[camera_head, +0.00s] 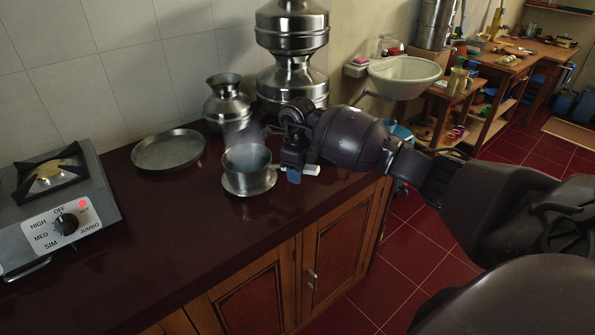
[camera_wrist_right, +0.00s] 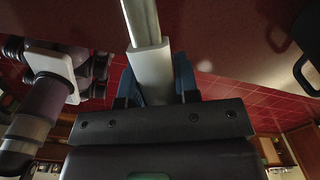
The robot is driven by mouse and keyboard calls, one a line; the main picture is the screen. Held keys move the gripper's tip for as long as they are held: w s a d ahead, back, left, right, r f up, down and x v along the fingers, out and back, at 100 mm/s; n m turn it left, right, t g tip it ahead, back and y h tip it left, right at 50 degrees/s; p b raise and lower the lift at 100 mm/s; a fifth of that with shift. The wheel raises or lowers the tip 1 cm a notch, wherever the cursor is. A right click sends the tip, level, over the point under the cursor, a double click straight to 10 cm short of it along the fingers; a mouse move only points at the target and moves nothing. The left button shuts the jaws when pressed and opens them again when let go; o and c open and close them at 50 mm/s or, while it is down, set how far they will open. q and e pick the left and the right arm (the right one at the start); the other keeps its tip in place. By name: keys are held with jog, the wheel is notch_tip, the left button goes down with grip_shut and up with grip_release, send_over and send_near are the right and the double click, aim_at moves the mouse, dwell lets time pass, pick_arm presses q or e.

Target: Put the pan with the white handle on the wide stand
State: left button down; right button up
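A small deep metal pan (camera_head: 246,162) with steam above it is at the counter's middle right. Its white handle (camera_head: 311,170) points right; the handle and its metal shank also show in the right wrist view (camera_wrist_right: 151,72). My right gripper (camera_head: 294,172) is at the handle, its blue fingers on either side of it, and looks shut on it. A round metal dish or stand (camera_head: 249,187) is directly under the pan; I cannot tell if they touch. A wider, shallow round metal piece (camera_head: 169,151) lies to the left, empty. My left gripper is out of view.
A stove (camera_head: 45,215) with a burner and a lit red light is at the left. A metal jug (camera_head: 227,104) and a tall stacked metal vessel (camera_head: 292,75) stand behind the pan. The front left of the dark counter (camera_head: 150,240) is clear.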

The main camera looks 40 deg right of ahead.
jog(key=o, duration=0.4)
